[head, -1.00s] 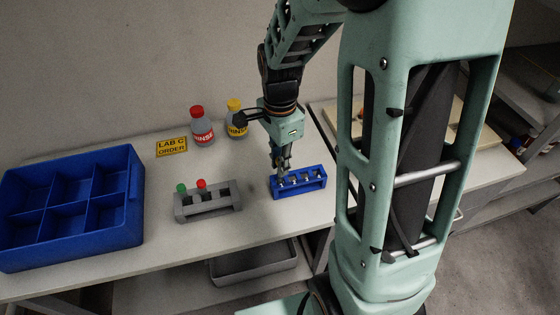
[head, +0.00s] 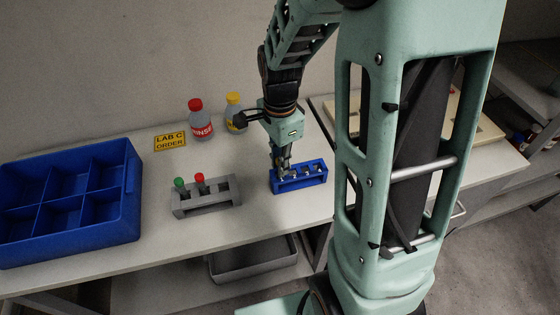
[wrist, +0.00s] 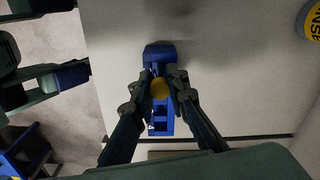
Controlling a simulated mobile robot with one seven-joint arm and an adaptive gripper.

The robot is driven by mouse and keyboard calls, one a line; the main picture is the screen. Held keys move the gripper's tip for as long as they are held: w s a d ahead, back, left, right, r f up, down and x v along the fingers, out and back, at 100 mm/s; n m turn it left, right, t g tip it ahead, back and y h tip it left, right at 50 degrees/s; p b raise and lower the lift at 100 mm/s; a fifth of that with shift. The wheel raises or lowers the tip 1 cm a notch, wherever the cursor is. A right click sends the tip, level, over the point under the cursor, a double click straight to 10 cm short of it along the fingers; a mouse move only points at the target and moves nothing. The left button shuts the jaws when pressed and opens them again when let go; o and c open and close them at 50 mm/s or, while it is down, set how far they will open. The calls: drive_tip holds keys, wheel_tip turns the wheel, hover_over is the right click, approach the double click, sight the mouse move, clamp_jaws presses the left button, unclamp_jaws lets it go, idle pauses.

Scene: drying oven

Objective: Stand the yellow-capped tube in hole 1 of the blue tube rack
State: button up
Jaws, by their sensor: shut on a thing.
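The blue tube rack (head: 312,182) stands on the bench, right of centre. My gripper (head: 283,172) points down over its left end in the head view. In the wrist view my gripper (wrist: 160,80) is shut on the yellow-capped tube, whose round yellow cap (wrist: 159,90) shows between the fingers. The tube's body is hidden below the cap, so I cannot tell how deep it sits in a hole. The blue rack (wrist: 158,48) shows beneath and on both sides of the cap.
A grey rack (head: 208,208) with a green-capped and a red-capped tube stands to the left. A blue compartment bin (head: 70,254) is at far left. The bench front between the racks is clear.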

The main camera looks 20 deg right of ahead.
drive_tip(key=o, duration=0.8)
wheel_tip(320, 180, up, 12)
drive_tip(key=shift+f, duration=0.1)
